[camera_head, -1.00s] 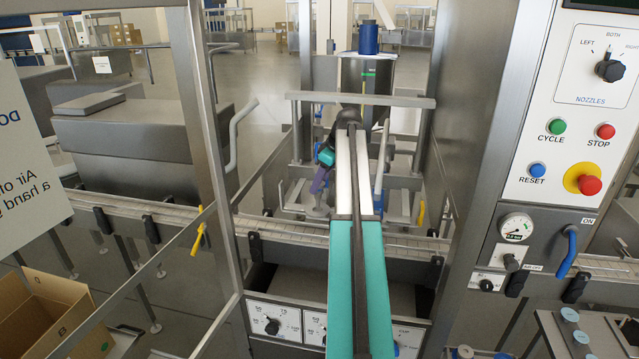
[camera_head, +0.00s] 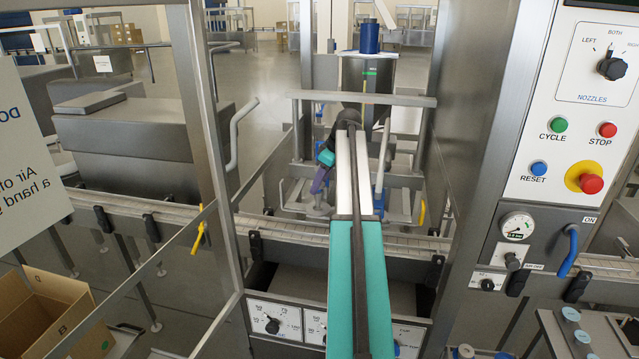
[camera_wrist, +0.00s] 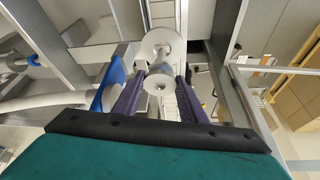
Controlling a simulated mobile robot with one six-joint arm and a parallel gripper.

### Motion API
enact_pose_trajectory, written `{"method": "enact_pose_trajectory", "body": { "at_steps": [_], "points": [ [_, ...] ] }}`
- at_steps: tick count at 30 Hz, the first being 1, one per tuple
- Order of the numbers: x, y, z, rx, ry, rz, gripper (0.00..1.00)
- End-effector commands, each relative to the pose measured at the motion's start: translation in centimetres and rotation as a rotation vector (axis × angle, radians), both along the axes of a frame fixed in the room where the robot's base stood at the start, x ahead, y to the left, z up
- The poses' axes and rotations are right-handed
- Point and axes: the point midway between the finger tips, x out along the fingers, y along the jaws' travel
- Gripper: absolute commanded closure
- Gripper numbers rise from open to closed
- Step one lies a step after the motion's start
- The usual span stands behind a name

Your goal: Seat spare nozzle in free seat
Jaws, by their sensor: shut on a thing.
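In the wrist view the two purple fingers (camera_wrist: 158,98) close around a pale metal nozzle (camera_wrist: 158,84) with a round flange and a centre hole. A second pale disc (camera_wrist: 162,46) shows just beyond it; I cannot tell whether it is part of the held nozzle or the seat. Another flanged metal part (camera_wrist: 22,62) is at the left of the wrist view, apart from my fingers. In the head view my arm partly hides this area, and the free seat is not clear.
A blue handle-like part (camera_wrist: 112,76) is close beside the left finger. The crossbar (camera_head: 310,97) and frame posts surround my arm. The conveyor (camera_head: 285,232) runs in front. The control panel (camera_head: 575,120) stands at the right, an open cardboard box (camera_head: 60,315) at lower left.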

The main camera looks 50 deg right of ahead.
Motion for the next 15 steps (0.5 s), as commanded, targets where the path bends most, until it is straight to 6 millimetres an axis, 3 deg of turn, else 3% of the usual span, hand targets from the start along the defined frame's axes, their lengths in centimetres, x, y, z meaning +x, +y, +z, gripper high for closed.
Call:
{"method": "enact_pose_trajectory", "body": {
  "at_steps": [15],
  "points": [
    [-0.04,-0.06,-0.86,-0.001,-0.001,0.0,0.89]
  ]
}}
